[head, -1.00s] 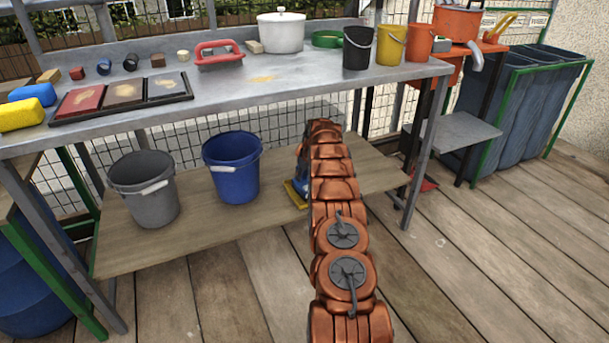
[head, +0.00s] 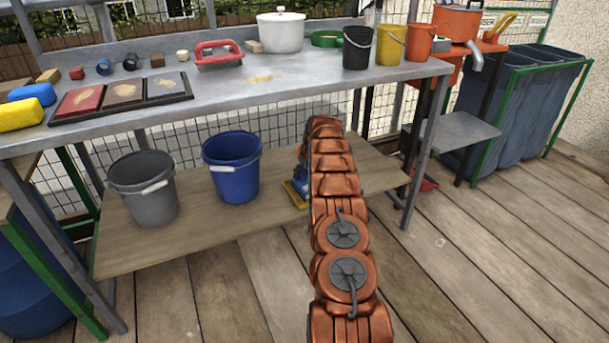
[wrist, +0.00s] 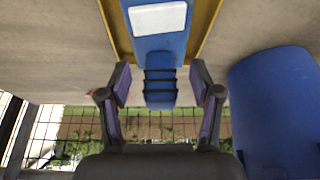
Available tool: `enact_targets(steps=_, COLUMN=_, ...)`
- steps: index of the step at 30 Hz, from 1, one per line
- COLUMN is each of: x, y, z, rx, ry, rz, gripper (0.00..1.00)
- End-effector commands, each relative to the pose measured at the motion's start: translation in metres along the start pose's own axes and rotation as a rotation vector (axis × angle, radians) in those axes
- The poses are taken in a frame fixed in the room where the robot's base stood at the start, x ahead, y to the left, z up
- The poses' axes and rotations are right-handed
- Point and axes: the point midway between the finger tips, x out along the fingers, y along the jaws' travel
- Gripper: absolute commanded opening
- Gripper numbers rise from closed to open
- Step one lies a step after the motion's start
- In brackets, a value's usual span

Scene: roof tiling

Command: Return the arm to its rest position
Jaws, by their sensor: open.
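My copper-coloured arm (head: 335,185) reaches forward from the bottom of the head view to the lower shelf of the metal table. Its far end hides my gripper in that view. In the wrist view my gripper (wrist: 161,88) is open, with one finger on each side. A blue item with a white label and a dark ribbed neck (wrist: 160,55) shows between the fingers, with clear gaps on both sides. It seems to lie on a yellow frame (wrist: 207,28). In the head view the blue and yellow item (head: 297,190) is partly hidden behind my arm.
A blue bucket (head: 232,168) and a grey bucket (head: 147,190) stand on the lower shelf (head: 255,225), left of my arm. The metal tabletop (head: 300,80) with its tools and pots is above. Plank floor (head: 480,260) is open at the right.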

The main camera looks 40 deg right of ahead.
Motion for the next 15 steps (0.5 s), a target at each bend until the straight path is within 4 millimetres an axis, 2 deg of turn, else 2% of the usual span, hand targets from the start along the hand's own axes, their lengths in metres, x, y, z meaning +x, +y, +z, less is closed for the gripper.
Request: enact_targets(steps=15, x=-0.057, y=0.0, z=-0.002, rx=-0.002, ry=0.005, rz=0.002, gripper=0.64)
